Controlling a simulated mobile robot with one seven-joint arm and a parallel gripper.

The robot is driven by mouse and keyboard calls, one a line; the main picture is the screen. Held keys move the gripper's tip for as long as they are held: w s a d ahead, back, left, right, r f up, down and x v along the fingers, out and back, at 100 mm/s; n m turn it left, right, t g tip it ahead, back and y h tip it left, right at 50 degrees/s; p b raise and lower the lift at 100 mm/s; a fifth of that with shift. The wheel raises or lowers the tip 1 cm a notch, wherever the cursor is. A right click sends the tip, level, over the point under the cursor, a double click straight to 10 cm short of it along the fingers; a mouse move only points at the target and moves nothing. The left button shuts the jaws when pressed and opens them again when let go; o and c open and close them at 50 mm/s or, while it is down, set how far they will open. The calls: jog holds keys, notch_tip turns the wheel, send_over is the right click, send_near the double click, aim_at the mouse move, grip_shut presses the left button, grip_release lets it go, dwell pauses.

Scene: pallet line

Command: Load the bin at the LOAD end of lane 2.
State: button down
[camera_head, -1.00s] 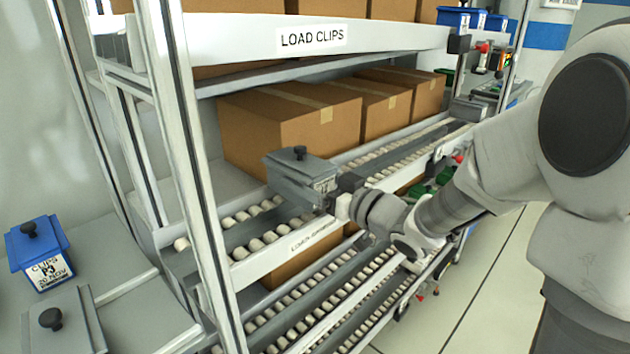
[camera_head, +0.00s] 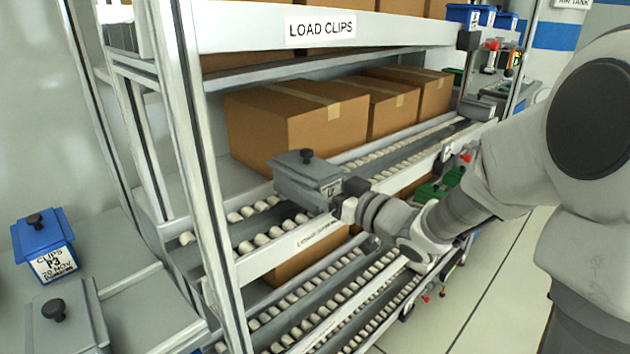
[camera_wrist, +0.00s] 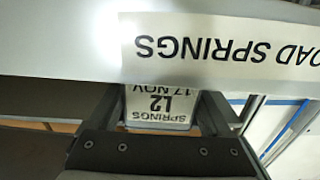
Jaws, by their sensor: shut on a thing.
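A grey lidded bin (camera_head: 306,180) with a dark knob on top is held by my gripper (camera_head: 342,196) in the head view. It is over the near end of a roller lane (camera_head: 258,228) on the middle shelf level; whether it touches the rollers I cannot tell. In the wrist view, the bin's label (camera_wrist: 158,104) reads SPRINGS L2 17 NOV upside down, between the two fingers of my gripper (camera_wrist: 160,108). Above it there, a white rail sign (camera_wrist: 220,42) reads "...OAD SPRINGS". The lane number does not show.
A white upright post (camera_head: 197,150) stands left of the lane. Cardboard boxes (camera_head: 295,118) sit behind it. The upper beam carries a LOAD CLIPS sign (camera_head: 320,30). A blue CLIPS P3 bin (camera_head: 45,248) and another grey bin (camera_head: 66,318) stand at lower left.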

jog(key=shift+f, duration=0.15)
jog(key=shift+c, duration=0.6)
grip_release()
jog(key=shift+o, duration=0.6)
jog(key=shift+f, duration=0.1)
jog(key=shift+s+d, duration=0.1)
jog(key=v, duration=1.7)
jog(key=shift+d, duration=0.15)
dwell(1.5)
